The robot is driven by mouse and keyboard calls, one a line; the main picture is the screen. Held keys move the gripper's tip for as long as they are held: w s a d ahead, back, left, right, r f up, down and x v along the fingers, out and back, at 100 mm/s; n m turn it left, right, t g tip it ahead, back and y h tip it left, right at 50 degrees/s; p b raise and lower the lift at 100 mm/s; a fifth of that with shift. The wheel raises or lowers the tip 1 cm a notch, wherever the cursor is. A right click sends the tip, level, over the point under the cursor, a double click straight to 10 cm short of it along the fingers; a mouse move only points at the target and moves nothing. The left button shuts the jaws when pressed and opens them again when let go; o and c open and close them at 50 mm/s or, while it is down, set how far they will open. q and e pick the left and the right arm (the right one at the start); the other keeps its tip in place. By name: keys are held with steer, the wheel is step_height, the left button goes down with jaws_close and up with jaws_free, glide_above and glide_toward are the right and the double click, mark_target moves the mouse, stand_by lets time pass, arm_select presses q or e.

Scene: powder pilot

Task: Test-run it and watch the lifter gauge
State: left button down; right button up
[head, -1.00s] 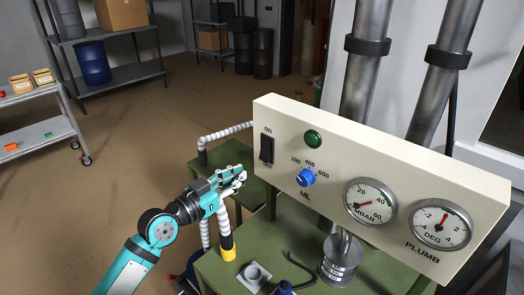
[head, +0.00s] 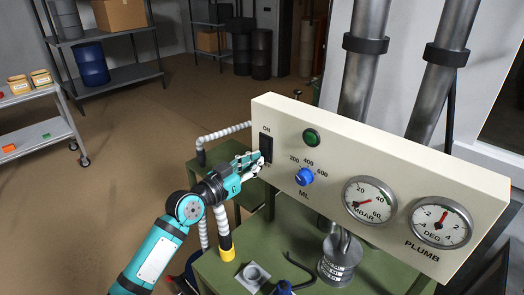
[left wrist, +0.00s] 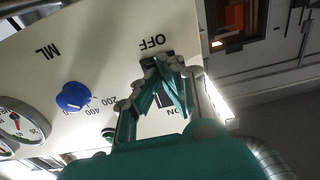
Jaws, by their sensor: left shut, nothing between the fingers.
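The cream control panel (head: 400,165) carries a black rocker switch (head: 266,141) marked ON at its top. My left gripper (head: 258,160) is shut and empty, its fingertips at the lower part of the switch. In the left wrist view the fingertips (left wrist: 168,68) overlap the switch near its OFF end; I cannot tell whether they touch. The MBAR gauge (head: 377,190) has its red needle pointing lower left, near the low end. The PLUMB gauge (head: 452,228) has its needle near the top of its scale. My right gripper is not in view.
A green lamp (head: 311,137) and a blue ML knob (head: 304,177) sit right of the switch. A white trolley (head: 45,135) and shelves stand at the left. The brown floor between is clear.

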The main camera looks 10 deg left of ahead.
arm_select(q)
steer(key=shift+w+d, duration=0.25)
steer(key=shift+w, duration=0.1)
steer(key=shift+a, duration=0.1)
steer(key=v, duration=1.6)
steer(key=shift+f, duration=0.1)
